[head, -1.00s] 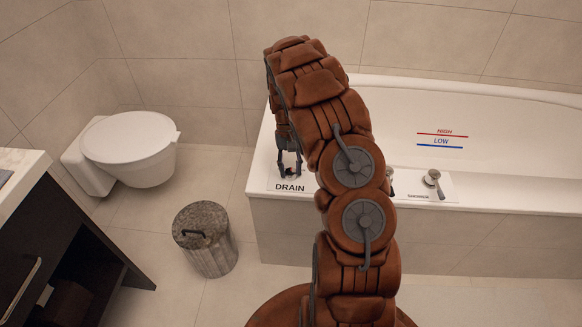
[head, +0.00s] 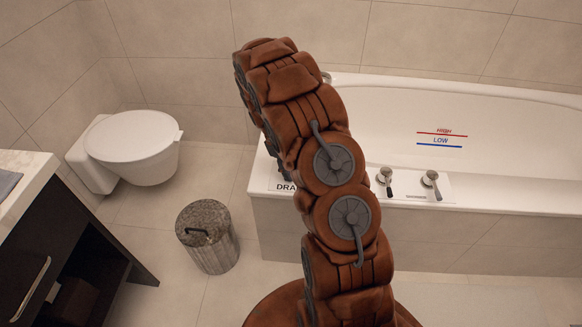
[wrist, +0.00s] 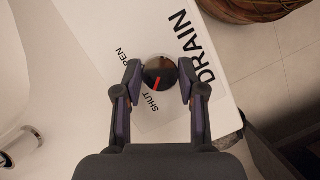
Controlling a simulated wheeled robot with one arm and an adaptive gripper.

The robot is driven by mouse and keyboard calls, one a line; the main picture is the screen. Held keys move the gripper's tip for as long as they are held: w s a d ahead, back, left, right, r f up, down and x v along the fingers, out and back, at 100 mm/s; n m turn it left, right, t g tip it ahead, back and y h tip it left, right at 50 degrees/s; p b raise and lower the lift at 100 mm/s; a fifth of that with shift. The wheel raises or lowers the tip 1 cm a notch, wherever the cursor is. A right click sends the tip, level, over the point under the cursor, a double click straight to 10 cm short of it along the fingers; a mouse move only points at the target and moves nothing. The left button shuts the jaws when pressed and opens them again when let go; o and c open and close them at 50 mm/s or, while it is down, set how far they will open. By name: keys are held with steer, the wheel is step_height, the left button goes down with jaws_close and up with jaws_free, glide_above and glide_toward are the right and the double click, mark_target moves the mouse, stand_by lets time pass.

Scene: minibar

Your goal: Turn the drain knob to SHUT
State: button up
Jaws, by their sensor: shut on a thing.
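The drain knob (wrist: 160,64), round and dark with a red pointer mark, shows in the wrist view on the white tub ledge. Its red mark points toward the SHUT label (wrist: 150,102); the OPEN label (wrist: 121,56) is up and to the left. My gripper (wrist: 160,77) has one finger on each side of the knob and is shut on it. The black DRAIN lettering (wrist: 193,47) lies to the right of the knob. In the head view my arm hides the knob and most of the gripper; only part of the DRAIN label (head: 286,187) shows.
The white bathtub (head: 480,198) has two metal taps (head: 430,183) on its front ledge, right of my arm. A lidded bin (head: 208,240), a toilet (head: 133,145) and a dark cabinet (head: 75,245) stand to the left. Floor shows between bin and tub.

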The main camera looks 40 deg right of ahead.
steer(key=shift+n, duration=0.6)
steer(key=o, duration=1.1)
steer(key=shift+r, duration=0.1)
steer(key=v, duration=1.1)
steer(key=shift+a+r, duration=0.25)
steer(key=shift+r, duration=0.15)
